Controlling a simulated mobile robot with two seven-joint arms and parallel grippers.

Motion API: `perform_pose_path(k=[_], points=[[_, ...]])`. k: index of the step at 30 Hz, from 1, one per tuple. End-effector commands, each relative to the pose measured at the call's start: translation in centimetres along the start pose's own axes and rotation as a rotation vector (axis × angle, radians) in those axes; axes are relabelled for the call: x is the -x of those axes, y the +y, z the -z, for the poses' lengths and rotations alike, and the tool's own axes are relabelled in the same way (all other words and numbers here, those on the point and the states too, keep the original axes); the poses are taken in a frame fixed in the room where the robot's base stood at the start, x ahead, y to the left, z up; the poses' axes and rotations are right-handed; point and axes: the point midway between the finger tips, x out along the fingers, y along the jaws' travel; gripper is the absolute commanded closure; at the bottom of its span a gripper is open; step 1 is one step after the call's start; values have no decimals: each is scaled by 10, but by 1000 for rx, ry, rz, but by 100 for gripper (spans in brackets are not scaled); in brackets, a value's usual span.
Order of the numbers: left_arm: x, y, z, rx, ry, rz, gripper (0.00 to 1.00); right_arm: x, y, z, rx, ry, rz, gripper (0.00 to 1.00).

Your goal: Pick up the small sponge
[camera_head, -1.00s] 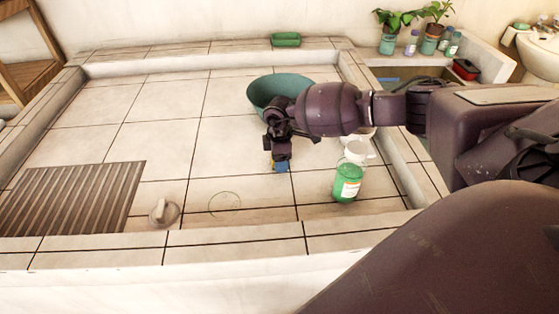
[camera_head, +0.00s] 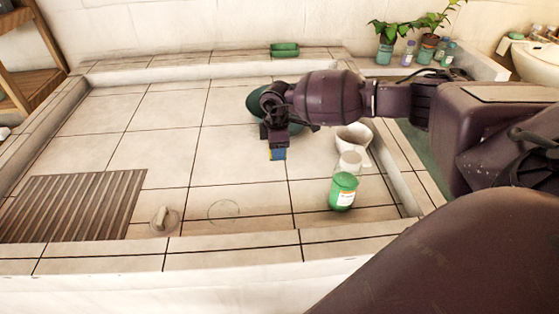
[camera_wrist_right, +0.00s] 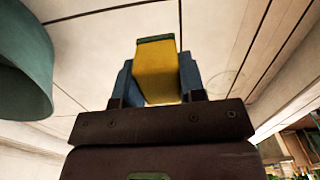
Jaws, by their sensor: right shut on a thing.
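The small sponge (camera_wrist_right: 156,72) is yellow with a dark green layer at one end. In the right wrist view it sits between the two blue fingers of my right gripper (camera_wrist_right: 158,80), which is shut on it. In the head view my right gripper (camera_head: 278,153) hangs over the tiled basin floor, with only a sliver of yellow showing at its blue fingers. The sponge appears held above the tiles; the exact gap is hard to tell. My left gripper is not in view.
A teal bowl (camera_head: 259,108) stands behind my right gripper, partly hidden by it; it also shows in the right wrist view (camera_wrist_right: 25,60). A green bottle (camera_head: 343,190) and a white jug (camera_head: 355,141) stand to the right. A drain plug (camera_head: 163,219) and slatted mat (camera_head: 75,205) lie left.

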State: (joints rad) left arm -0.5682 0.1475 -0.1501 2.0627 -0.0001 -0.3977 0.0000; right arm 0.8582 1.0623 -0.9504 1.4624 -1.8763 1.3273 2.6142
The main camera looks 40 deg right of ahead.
Motion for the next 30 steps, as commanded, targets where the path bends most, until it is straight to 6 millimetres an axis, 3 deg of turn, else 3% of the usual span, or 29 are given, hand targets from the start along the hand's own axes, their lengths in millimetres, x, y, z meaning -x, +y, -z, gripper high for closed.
perform_pose_path(k=[1,6,15,21,30], points=[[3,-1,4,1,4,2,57,21,1,0,0,4,-7,85],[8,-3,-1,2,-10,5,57,62,1,0,1,3,-5,85],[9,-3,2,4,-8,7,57,112,0,0,0,1,-2,85],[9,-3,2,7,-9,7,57,123,0,0,1,-1,0,85],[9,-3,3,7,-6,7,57,124,0,0,1,-1,1,85]])
